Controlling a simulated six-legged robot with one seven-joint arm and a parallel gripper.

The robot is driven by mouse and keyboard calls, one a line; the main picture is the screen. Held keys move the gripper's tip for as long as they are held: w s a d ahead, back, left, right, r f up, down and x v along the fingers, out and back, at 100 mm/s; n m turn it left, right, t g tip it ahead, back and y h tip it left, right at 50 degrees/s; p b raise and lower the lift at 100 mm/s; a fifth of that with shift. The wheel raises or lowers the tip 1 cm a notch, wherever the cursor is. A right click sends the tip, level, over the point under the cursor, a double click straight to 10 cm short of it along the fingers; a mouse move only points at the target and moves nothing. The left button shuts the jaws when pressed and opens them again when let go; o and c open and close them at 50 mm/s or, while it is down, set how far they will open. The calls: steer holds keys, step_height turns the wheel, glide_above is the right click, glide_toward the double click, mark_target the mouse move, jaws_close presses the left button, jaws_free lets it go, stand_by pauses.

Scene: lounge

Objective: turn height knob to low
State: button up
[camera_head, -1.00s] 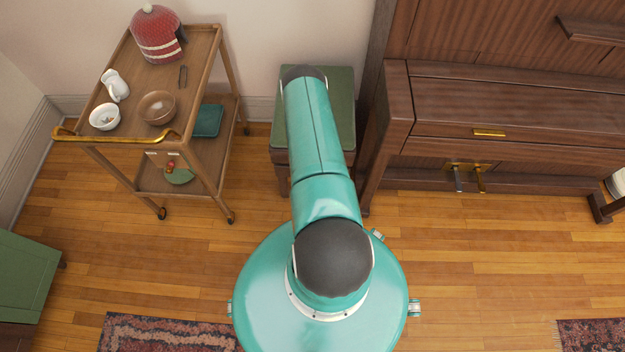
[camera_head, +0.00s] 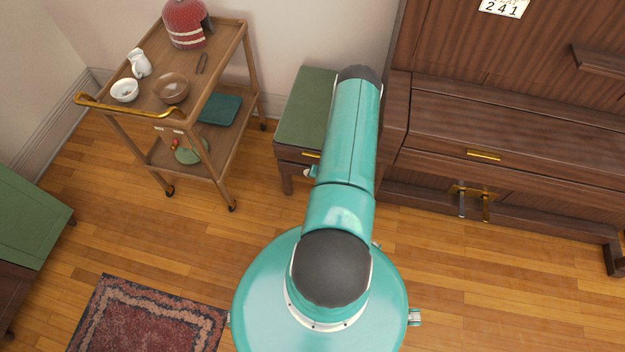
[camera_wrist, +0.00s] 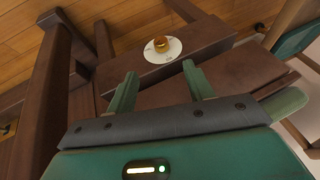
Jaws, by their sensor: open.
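The knob (camera_wrist: 161,43) is brass-coloured and sits at the middle of a round white dial (camera_wrist: 164,53) on the brown wooden side of the stool. Marks on the dial are too small to read. The stool (camera_head: 303,104), with a green top, stands left of my arm in the head view; the dial shows there only as a small pale spot beside the arm. My gripper (camera_wrist: 159,84) is open and empty in the wrist view. The knob lies beyond the fingertips, roughly centred between them, and appears apart from them. My gripper is hidden in the head view.
A wooden trolley (camera_head: 237,135) with bowls, a jug and a red domed object stands to the left. A brown piano (camera_head: 470,125) stands close on the right of the stool. A patterned rug (camera_head: 150,318) lies at lower left. Wooden floor between is clear.

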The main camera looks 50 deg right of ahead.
steer(key=x, duration=1.3)
steer(key=shift+w+f, duration=0.25)
steer(key=shift+d, duration=0.1)
steer(key=c, duration=1)
